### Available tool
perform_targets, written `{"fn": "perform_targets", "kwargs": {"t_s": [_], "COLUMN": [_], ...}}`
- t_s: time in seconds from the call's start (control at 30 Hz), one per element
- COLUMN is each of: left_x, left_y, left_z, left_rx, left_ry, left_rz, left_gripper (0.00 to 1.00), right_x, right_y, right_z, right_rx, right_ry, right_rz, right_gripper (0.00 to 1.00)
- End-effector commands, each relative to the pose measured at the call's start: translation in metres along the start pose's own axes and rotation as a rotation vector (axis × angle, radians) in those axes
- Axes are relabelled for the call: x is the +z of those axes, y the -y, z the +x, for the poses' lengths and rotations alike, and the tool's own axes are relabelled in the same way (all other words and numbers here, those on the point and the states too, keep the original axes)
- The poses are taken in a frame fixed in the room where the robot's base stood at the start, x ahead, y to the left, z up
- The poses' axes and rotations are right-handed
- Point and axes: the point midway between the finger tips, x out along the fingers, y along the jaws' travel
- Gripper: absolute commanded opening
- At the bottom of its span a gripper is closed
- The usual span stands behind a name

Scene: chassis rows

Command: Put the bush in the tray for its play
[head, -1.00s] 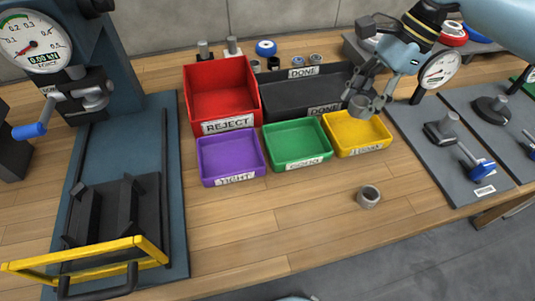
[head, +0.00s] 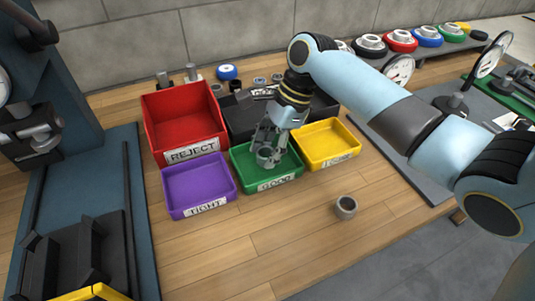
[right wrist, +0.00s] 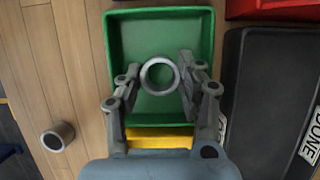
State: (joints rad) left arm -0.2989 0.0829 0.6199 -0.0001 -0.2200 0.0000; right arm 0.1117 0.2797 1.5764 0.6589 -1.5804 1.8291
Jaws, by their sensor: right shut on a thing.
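My right gripper (head: 268,157) is shut on a grey ring-shaped bush (head: 264,153), over the green tray (head: 245,184) labelled GOOD. In the right wrist view the bush (right wrist: 147,75) sits between the fingers, its round opening facing the camera, with the green tray (right wrist: 150,22) behind it. I cannot tell whether the bush touches the tray floor. The purple tray (head: 200,186) labelled TIGHT is to the left, and the yellow tray (head: 325,140), its label hard to read, is to the right. The left gripper is not in view.
A second grey bush (head: 345,212) stands on the bare wood in front of the trays. The red REJECT bin (head: 185,125) and a black DONE bin (head: 239,124) stand behind. A blue press base (head: 145,240) is at the left. The front of the bench is mostly clear.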

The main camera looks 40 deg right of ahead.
Motion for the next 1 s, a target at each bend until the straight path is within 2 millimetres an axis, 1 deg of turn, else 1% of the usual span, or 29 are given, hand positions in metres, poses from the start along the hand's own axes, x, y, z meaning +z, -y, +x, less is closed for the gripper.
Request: {"fn": "perform_targets", "kwargs": {"t_s": [0.03, 0.1, 0.43, 0.47, 0.6, 0.9, 0.97, 1.0], "left_x": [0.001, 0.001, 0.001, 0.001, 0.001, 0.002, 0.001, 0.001], "left_y": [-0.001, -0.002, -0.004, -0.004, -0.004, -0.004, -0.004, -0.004], "left_z": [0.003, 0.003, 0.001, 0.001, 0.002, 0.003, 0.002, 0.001], "left_rx": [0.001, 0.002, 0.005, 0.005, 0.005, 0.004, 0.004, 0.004], "left_ry": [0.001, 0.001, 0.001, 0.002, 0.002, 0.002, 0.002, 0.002], "left_rz": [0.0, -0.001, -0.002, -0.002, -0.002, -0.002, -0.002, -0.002], "left_gripper": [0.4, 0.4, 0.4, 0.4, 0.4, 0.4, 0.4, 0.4], "right_x": [-0.003, -0.005, -0.006, -0.006, -0.006, -0.006, -0.006, -0.006], "right_y": [-0.001, 0.0, 0.0, 0.0, 0.0, 0.0, 0.0, 0.001], "right_z": [0.009, 0.014, 0.015, 0.015, 0.015, 0.014, 0.01, 0.004], "right_rx": [0.002, 0.001, 0.0, 0.0, 0.0, -0.001, -0.002, -0.003], "right_ry": [0.001, 0.001, 0.001, 0.001, 0.001, 0.001, 0.0, -0.001], "right_rz": [0.002, 0.0, 0.0, 0.0, 0.0, -0.001, -0.001, -0.002], "right_gripper": [0.0, 0.0, 0.0, 0.4, 0.59, 0.6, 0.6, 0.6]}}
